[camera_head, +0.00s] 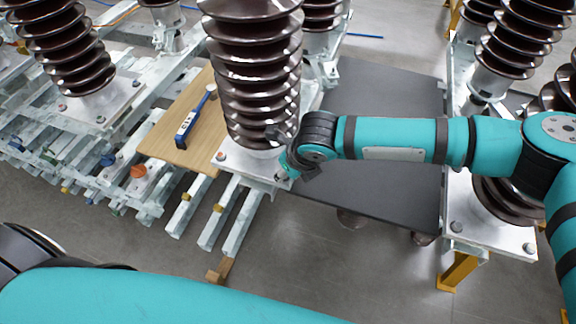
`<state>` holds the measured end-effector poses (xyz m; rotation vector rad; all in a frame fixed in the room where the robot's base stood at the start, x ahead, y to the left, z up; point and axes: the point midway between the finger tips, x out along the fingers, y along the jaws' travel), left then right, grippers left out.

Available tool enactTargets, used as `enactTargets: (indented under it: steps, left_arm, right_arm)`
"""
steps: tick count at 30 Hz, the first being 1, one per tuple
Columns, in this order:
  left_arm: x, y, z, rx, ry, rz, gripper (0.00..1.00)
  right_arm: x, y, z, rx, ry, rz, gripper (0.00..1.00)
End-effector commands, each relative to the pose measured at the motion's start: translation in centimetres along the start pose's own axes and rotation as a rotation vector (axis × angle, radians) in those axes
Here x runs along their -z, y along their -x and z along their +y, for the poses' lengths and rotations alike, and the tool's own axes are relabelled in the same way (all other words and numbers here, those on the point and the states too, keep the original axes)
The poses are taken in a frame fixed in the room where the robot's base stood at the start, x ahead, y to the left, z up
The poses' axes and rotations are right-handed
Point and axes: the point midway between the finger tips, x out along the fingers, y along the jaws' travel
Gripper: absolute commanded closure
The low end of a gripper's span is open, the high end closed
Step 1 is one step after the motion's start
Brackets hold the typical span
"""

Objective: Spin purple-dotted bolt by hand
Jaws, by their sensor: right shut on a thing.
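The brown ribbed insulator (253,75) stands on a pale metal base plate (237,166) in the middle of the view. My right gripper (287,168) is at the right corner of this plate, low beside the insulator's foot. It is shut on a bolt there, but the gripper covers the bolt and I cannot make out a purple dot. Another bolt (221,156) with a reddish mark shows at the plate's left corner. My left arm crosses the bottom left; its gripper is out of view.
A blue and black wrench (195,118) lies on a wooden board (165,140) left of the insulator. A dark grey platform (375,185) lies under my right arm. More insulators (62,45) on metal frames stand left and right. Bare floor shows at the front.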

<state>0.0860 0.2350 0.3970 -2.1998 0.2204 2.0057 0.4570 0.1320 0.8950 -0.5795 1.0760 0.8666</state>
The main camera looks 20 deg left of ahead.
Motion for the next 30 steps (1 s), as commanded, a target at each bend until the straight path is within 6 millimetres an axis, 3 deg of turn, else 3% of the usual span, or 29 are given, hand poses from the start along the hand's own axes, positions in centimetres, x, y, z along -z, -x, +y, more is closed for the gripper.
enactTargets:
  steps: [15,30]
  left_arm:
    - [0.1,1.9,0.0,0.0,0.0,-0.001,0.57]
    - [0.1,2.0,0.0,-0.001,0.0,-0.001,0.57]
  right_arm:
    - [-0.2,0.1,0.3,0.105,-0.258,-0.001,1.0]
    - [-0.2,0.0,0.2,0.118,-0.285,-0.002,1.0]
